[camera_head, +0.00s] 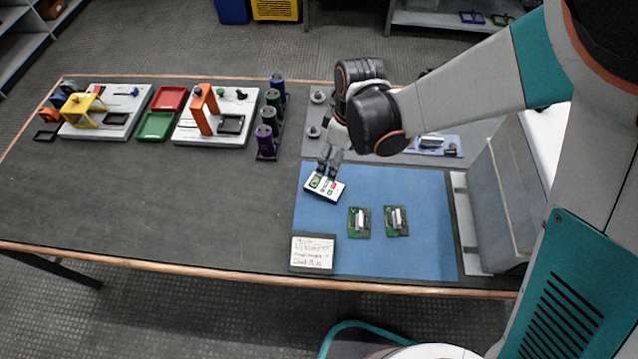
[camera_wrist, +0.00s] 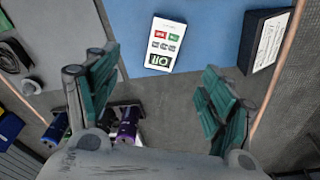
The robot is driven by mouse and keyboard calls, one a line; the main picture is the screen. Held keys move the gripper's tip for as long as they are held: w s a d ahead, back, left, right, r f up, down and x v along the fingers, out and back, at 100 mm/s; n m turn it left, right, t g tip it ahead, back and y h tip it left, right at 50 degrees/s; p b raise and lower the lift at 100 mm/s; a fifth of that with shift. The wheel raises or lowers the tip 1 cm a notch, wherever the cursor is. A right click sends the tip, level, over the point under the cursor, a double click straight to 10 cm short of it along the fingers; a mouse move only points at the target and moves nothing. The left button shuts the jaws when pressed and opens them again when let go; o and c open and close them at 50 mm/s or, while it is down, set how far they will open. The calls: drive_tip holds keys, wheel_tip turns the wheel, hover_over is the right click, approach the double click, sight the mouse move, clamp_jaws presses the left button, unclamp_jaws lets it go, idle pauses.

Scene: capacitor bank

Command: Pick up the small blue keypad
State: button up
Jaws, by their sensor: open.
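A small keypad (camera_head: 325,186) lies at the left edge of the blue mat (camera_head: 420,250). Its face looks white rather than blue, with red, green and dark keys. It also shows in the wrist view (camera_wrist: 163,44), face towards the camera, beyond the fingertips and roughly between their lines. My gripper (camera_head: 330,162) is just above the keypad's far edge, pointing down. In the wrist view its teal-padded fingers (camera_wrist: 160,88) are spread wide with nothing between them. I cannot tell exactly how high they are over it.
Two green circuit boards (camera_head: 359,222) (camera_head: 397,221) lie on the mat. A dark block with a handwritten label (camera_head: 313,252) sits at the mat's front left, also in the wrist view (camera_wrist: 268,40). Coloured cylinders (camera_head: 272,110) stand in a rack to the left. A grey box (camera_head: 495,190) stands right.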

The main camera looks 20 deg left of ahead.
drive_tip(key=b, duration=0.3)
hover_over(325, 186)
drive_tip(key=d, duration=0.1)
drive_tip(key=f, duration=0.8)
drive_tip(key=shift+w+d+f, duration=0.15)
drive_tip(key=shift+w+f, duration=0.05)
drive_tip(key=shift+w, duration=0.1)
drive_tip(key=f, duration=0.1)
drive_tip(key=f+b, duration=0.1)
drive_tip(key=f, duration=0.1)
drive_tip(key=a+f+b, duration=0.1)
drive_tip(key=shift+s+a+f, duration=0.1)
drive_tip(key=shift+s+f, duration=0.1)
drive_tip(key=shift+s, duration=0.1)
drive_tip(key=shift+f+b, duration=0.35)
drive_tip(key=shift+f+b, duration=0.2)
drive_tip(key=shift+b, duration=0.15)
drive_tip(key=c, duration=1.2)
